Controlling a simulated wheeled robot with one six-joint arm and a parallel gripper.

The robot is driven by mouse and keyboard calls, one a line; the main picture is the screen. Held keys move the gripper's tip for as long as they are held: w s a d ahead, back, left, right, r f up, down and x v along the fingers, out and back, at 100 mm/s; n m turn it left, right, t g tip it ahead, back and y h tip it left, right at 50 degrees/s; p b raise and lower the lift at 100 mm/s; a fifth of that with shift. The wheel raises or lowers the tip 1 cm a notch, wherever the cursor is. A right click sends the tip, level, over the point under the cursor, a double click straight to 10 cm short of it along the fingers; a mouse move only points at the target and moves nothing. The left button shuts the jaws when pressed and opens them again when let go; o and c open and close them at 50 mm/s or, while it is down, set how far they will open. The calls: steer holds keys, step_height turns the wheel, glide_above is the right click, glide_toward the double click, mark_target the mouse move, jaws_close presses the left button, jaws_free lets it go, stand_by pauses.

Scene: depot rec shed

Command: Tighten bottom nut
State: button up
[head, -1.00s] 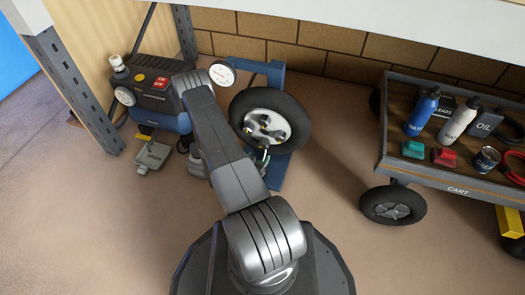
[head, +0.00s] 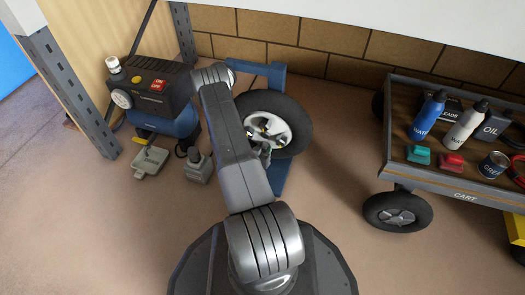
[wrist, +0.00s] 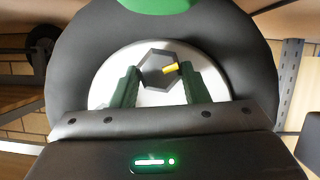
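The wheel has a black tyre (head: 294,112) and a pale hub (head: 285,133), and stands against a blue stand (head: 277,72). My arm covers its left part in the head view. In the wrist view the pale hub (wrist: 108,82) fills the middle, with a dark hexagonal nut (wrist: 149,77) bearing a yellow mark (wrist: 170,69). My gripper (wrist: 160,84) is open, its two green fingers apart on either side of the nut's lower part in the picture. I cannot tell whether they touch it. In the head view my gripper is mostly hidden behind my arm.
A black and blue compressor (head: 157,97) with a red switch stands at the left. A grey pedal (head: 150,162) and a small grey object (head: 198,166) lie on the floor. A cart (head: 455,184) with bottles stands at the right. A shelf post (head: 78,95) rises at the left.

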steer(key=shift+d+m, duration=0.1)
steer(key=shift+m, duration=0.2)
steer(key=shift+c, duration=0.2)
steer(key=m+y, duration=0.2)
steer(key=m+t, duration=0.1)
steer(key=shift+s+d+f+m+y, duration=0.15)
steer(key=shift+d+m+y, duration=0.1)
steer(key=shift+m+y, duration=0.15)
steer(key=m+t+y, duration=0.1)
steer(key=m, duration=0.2)
steer(key=shift+d+f+y, duration=0.1)
steer(key=shift+d+y, duration=0.05)
steer(key=shift+y, duration=0.25)
steer(key=shift+m+t+y, duration=0.4)
steer(key=shift+m+t, duration=0.2)
steer(key=shift+m, duration=0.4)
steer(key=o, duration=1)
